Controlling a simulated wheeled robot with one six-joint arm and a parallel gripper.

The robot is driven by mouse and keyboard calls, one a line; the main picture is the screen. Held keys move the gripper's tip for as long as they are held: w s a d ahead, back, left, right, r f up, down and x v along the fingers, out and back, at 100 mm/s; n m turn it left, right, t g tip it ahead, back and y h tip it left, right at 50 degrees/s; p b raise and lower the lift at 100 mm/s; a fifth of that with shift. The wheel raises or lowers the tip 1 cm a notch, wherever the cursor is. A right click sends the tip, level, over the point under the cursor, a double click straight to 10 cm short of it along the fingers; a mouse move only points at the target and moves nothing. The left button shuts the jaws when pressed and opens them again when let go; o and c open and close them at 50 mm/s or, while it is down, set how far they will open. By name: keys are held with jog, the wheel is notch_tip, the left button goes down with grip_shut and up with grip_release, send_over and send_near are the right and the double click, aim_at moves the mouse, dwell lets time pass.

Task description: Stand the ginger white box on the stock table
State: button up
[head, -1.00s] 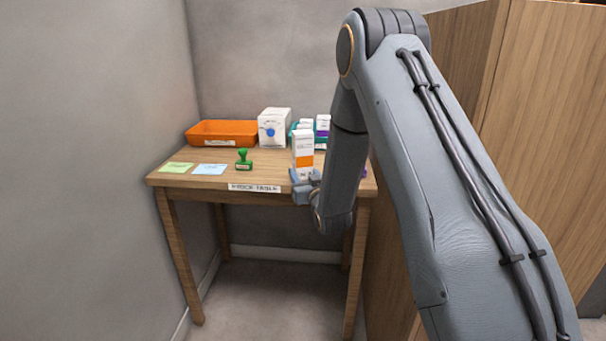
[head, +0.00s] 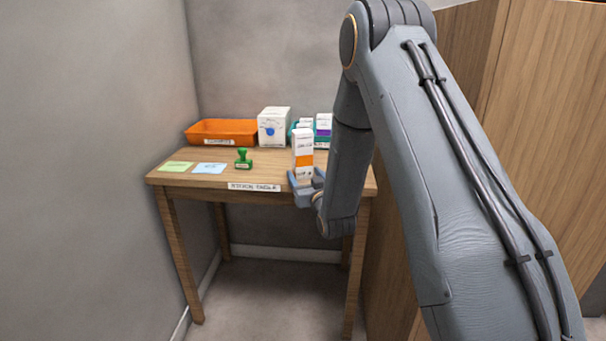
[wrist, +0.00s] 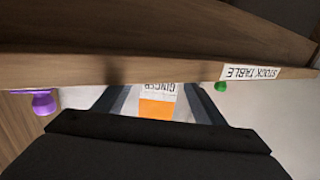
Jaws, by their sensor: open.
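The ginger white box (head: 303,150) is white with an orange band and stands upright at the front right of the stock table (head: 225,178). Its base is partly hidden by my gripper. My gripper (head: 305,183) is low at the table's front edge, with its fingers open on either side of the box. In the wrist view the box (wrist: 158,104) shows its GINGER label between the two spread fingers. I cannot tell whether either finger touches it.
An orange tray (head: 222,131), a white box with a blue dot (head: 273,128) and smaller boxes (head: 323,126) stand at the back. A green stamp (head: 243,159) and two paper notes (head: 209,168) lie left. A purple knobbed object (wrist: 43,102) shows in the wrist view. Walls close the left and back.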

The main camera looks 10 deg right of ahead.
jog(key=s+d+f+m+g+h, duration=0.15)
jog(key=s+d+g, duration=0.3)
jog(key=s, duration=0.65)
jog(key=s+d+f+g+h, duration=0.15)
jog(key=s+d+g, duration=0.3)
jog(key=s, duration=0.55)
jog(key=s+r+m+g+y, duration=0.1)
jog(key=s+g, duration=0.3)
jog(key=s, duration=0.8)
jog(key=s+a+r+m+g, duration=0.1)
jog(key=s+g, duration=0.4)
jog(key=s, duration=0.7)
jog(key=shift+a+r+y+b, duration=0.3)
jog(key=shift+r+y+b, duration=0.1)
jog(key=shift+r, duration=0.1)
jog(key=a+r+n+p, duration=0.2)
jog(key=a+r+p, duration=0.2)
jog(key=a+p, duration=0.3)
jog(key=shift+a+n, duration=0.25)
jog(key=shift+n, duration=0.1)
